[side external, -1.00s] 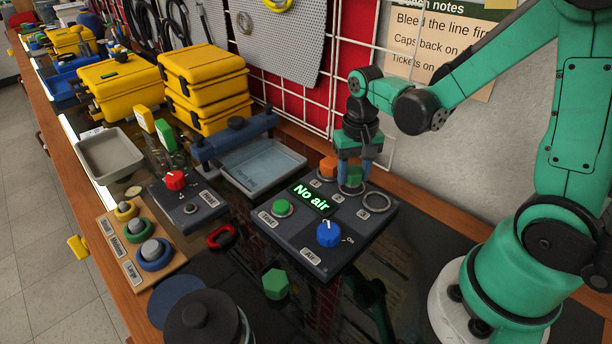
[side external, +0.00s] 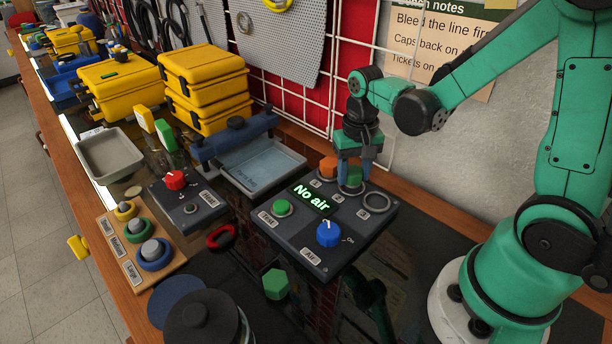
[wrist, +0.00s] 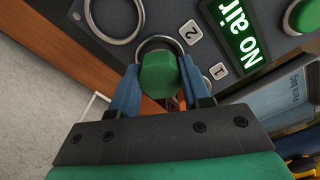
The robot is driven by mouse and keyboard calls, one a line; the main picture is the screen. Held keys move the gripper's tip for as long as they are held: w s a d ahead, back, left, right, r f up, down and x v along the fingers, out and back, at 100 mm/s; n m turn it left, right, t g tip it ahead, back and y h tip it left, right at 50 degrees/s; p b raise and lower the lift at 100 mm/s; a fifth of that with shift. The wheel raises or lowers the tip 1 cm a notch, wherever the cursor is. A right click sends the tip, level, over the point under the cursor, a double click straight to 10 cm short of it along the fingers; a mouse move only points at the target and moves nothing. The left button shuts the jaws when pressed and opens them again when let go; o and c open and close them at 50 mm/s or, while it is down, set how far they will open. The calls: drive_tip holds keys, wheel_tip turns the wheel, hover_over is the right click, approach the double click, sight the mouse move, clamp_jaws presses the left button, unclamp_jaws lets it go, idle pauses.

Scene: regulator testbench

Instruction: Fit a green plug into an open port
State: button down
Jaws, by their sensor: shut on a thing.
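My gripper (side external: 352,172) points down over the far edge of the dark test panel (side external: 290,239). It is shut on a green plug (wrist: 159,75), which shows between the blue fingers in the wrist view. The held plug is at the ring of port 2; I cannot tell how deep it sits. An orange plug (side external: 328,166) is in the port to the left. The ring port (side external: 377,202) to the right is open and empty. Another green plug (side external: 276,283), hexagonal, lies loose on the bench in front of the panel.
The panel has a lit "No air" display (side external: 313,199), a green button (side external: 282,208) and a blue knob (side external: 328,234). A blue tray (side external: 262,165) and yellow cases (side external: 205,90) stand behind left. The wire grid wall is close behind my gripper.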

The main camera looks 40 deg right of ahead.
drive_tip(key=shift+f, duration=0.5)
unclamp_jaws()
drive_tip(key=shift+r, duration=0.1)
idle(0.3)
drive_tip(key=shift+r, duration=3.85)
drive_tip(key=s+a+r+n+t, duration=0.2)
drive_tip(key=a+r+n+t, duration=0.1)
drive_tip(key=a+n+t, duration=0.3)
drive_tip(key=shift+t, duration=0.6)
